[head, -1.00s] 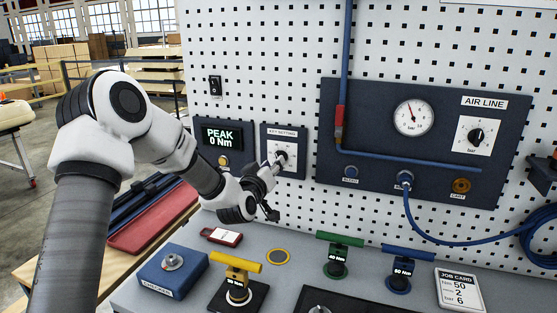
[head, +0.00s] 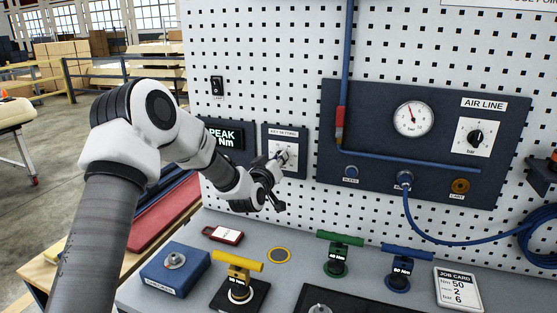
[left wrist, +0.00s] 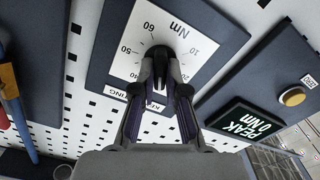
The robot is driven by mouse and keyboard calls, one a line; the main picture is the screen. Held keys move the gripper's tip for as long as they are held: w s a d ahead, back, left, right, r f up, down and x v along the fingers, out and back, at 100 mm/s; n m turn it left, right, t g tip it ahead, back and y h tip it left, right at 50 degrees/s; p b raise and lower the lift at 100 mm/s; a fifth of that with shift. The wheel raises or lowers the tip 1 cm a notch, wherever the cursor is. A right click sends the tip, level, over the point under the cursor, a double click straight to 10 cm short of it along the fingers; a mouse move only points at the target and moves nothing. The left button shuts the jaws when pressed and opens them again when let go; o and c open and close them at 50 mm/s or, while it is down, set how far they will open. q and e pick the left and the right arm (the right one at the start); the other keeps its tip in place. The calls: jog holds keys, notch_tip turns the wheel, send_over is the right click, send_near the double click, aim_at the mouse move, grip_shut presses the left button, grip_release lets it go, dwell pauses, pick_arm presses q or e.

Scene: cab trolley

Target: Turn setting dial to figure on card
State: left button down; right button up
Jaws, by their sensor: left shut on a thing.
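The key setting dial is a black knob (left wrist: 158,54) on a white scale plate (left wrist: 118,68) marked in Nm, with figures such as 10, 40, 50 and 60. My left gripper (left wrist: 160,66) is shut on the knob; in the head view the left gripper (head: 281,160) meets the dial panel (head: 297,136). The fingers cover part of the knob and the lower scale, so I cannot tell where its pointer stands. The job card (head: 459,289) at lower right reads Nm 50, a 2 on the middle line, and bar 6. My right gripper is not in view.
A PEAK display (head: 225,134) is beside the dial, partly behind my left arm. An air line panel (head: 390,190) with gauge and bar knob is to the right. Yellow, green (head: 338,255) and blue (head: 399,265) tools stand on the grey bench below.

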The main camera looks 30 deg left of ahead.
pick_arm(q)
jog(key=shift+m, duration=0.3)
jog(key=shift+w+d+f+m+p, duration=0.1)
jog(key=shift+m+p, duration=0.4)
jog(key=shift+m, duration=2.95)
jog(key=shift+s+d+r+m+p, duration=0.15)
jog(key=shift+m+p, duration=0.35)
jog(key=shift+m, duration=2.9)
jog(key=shift+w+d+f+m+p, duration=0.15)
jog(key=shift+m+p, duration=0.35)
jog(key=shift+m, duration=2.95)
jog(key=c, duration=1.2)
grip_release()
jog(key=shift+f, duration=0.1)
